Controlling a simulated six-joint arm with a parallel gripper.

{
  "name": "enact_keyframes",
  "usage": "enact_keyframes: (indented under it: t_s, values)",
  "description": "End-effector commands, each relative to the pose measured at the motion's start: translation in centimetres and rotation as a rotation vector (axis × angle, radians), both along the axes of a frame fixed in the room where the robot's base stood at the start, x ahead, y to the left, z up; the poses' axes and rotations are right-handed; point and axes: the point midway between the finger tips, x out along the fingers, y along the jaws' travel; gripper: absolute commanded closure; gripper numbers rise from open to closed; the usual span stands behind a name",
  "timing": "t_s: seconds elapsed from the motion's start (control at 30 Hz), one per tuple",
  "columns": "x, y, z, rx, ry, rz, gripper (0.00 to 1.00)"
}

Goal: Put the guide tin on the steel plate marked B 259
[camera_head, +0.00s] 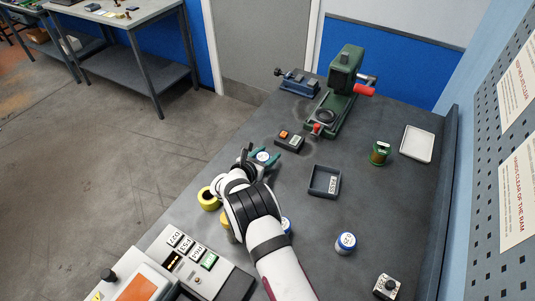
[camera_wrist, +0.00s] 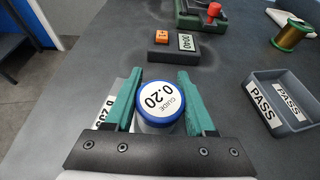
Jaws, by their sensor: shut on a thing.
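My gripper (camera_wrist: 160,105) is shut on the guide tin (camera_wrist: 160,97), a round tin with a blue rim and a white lid reading GUIDE 0.20. Its teal fingers press on both sides, and the tin looks upright. In the head view the tin (camera_head: 263,157) shows between the fingers, left of the bench's middle. I cannot tell whether it touches anything below. A pale plate (camera_wrist: 104,112) with partly hidden lettering lies by the left finger in the wrist view. I cannot read it as B 259 for sure.
Beyond the gripper is a dark block (camera_head: 290,141) with an orange piece and a label. A PASS tray (camera_head: 324,181) stands to the right. A green press (camera_head: 340,90) is behind. Yellow spools (camera_head: 208,198) and a control box (camera_head: 185,262) are nearer. Another blue-rimmed tin (camera_head: 346,243) stands right.

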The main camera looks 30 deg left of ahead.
Motion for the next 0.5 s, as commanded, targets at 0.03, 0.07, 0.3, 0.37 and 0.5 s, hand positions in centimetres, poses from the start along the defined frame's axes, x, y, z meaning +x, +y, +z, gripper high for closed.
enact_keyframes:
  t_s: [0.03,0.07,0.3,0.37,0.5]
  values:
    - [0.02,-0.01,0.05,0.000,0.000,0.000,1.00]
    - [0.01,-0.01,0.05,0.000,0.000,0.000,1.00]
    - [0.02,-0.02,-0.22,0.000,0.000,0.000,0.31]
    - [0.02,-0.03,-0.22,0.000,0.000,0.000,0.20]
    - [0.02,-0.04,-0.22,0.000,0.000,0.000,0.15]
